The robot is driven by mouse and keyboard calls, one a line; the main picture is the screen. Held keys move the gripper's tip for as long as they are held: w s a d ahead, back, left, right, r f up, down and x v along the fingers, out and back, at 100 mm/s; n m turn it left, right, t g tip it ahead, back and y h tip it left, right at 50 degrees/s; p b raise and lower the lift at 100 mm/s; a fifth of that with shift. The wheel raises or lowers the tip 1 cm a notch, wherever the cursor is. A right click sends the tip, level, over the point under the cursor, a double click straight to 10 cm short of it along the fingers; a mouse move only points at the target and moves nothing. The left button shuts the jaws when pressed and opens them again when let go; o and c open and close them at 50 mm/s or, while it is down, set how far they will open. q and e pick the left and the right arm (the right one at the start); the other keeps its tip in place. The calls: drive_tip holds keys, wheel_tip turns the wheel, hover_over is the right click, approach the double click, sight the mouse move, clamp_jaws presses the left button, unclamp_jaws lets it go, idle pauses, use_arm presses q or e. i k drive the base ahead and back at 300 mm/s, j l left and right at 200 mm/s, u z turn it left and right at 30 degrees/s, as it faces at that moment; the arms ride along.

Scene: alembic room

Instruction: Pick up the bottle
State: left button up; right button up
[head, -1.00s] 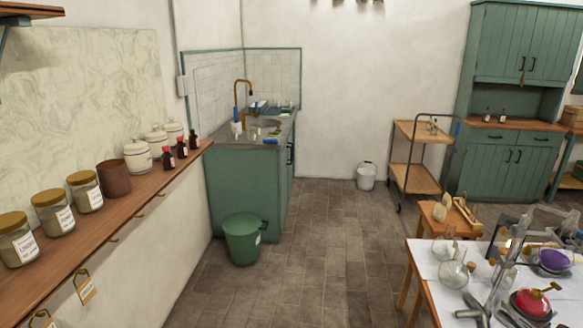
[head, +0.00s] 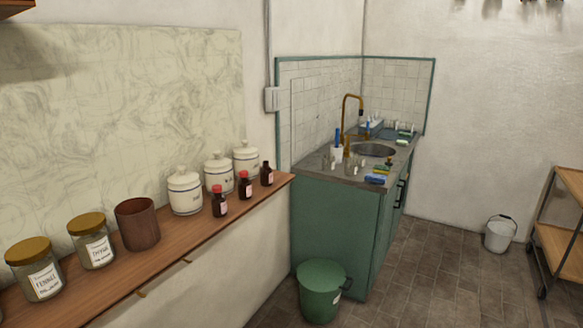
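Small dark brown bottles stand upright in a row on the wooden wall shelf (head: 130,270) at the left. The nearest bottle (head: 219,203) has a red cap and a pale label. A second red-capped bottle (head: 245,186) stands just behind it. A third bottle (head: 266,175) with a dark cap stands near the shelf's far end. I cannot tell which of them the task means. Neither of my grippers shows in the head view.
White lidded jars (head: 184,191), a brown cup (head: 138,224) and labelled glass jars (head: 92,242) share the shelf. A green sink cabinet (head: 335,230) stands beyond it, with a green bin (head: 320,291) in front. A shelf cart (head: 560,240) and white bucket (head: 499,234) stand right. Floor between is clear.

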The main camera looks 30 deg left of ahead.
sight(266, 172)
drive_tip(key=i+u, duration=0.2)
drive_tip(key=i, duration=0.2)
drive_tip(key=i+l+u, duration=0.15)
drive_tip(key=i, duration=0.3)
drive_tip(key=i+l+u, duration=0.2)
drive_tip(key=i, duration=0.2)
drive_tip(key=i+l+u, duration=0.15)
drive_tip(key=i, duration=0.25)
